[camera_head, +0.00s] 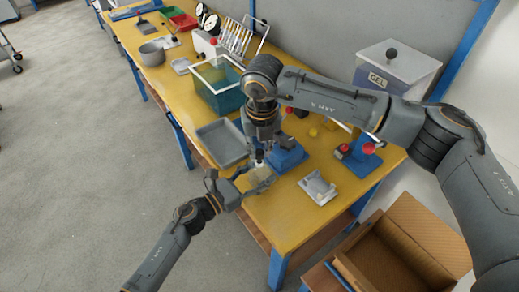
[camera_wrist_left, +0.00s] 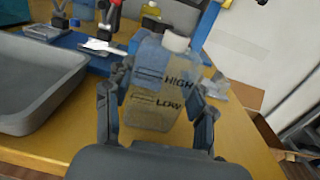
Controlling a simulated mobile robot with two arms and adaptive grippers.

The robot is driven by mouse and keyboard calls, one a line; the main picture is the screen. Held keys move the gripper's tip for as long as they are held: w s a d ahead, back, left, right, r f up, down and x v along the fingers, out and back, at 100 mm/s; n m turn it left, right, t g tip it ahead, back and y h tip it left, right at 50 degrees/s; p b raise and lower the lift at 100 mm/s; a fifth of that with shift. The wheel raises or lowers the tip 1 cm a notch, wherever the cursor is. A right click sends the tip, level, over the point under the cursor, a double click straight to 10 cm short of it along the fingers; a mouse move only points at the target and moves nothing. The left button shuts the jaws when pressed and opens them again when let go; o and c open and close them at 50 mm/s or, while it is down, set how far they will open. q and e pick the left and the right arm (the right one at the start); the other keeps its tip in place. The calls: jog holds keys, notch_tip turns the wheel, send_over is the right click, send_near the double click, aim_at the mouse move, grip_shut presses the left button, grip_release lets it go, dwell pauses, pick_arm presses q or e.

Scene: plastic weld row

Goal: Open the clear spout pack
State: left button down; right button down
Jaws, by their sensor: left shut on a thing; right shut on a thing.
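The clear spout pack (camera_head: 258,174) stands near the front edge of the yellow table. In the left wrist view the pack (camera_wrist_left: 152,105) is a see-through, pale yellowish container with HIGH and LOW marks. My left gripper (camera_head: 254,182) is shut around the sides of its body; its fingers also show in the left wrist view (camera_wrist_left: 158,108). A white cap (camera_wrist_left: 175,42) is at the top of the pack. My right gripper (camera_head: 261,148) points down from above and is shut at the cap, mostly hidden by its own arm. I cannot tell whether the cap is loose.
A grey tray (camera_head: 223,143) lies just left of the pack. A blue fixture (camera_head: 288,157) stands close behind, and a light grey holder (camera_head: 318,188) is to the right. A teal bin (camera_head: 216,88) stands further back. An open cardboard box (camera_head: 400,250) is off the table's right end.

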aim_at(259, 150)
jog(key=shift+r, duration=0.1)
jog(key=shift+r, duration=2)
pick_arm(q)
jog(key=shift+c, duration=2)
grip_release()
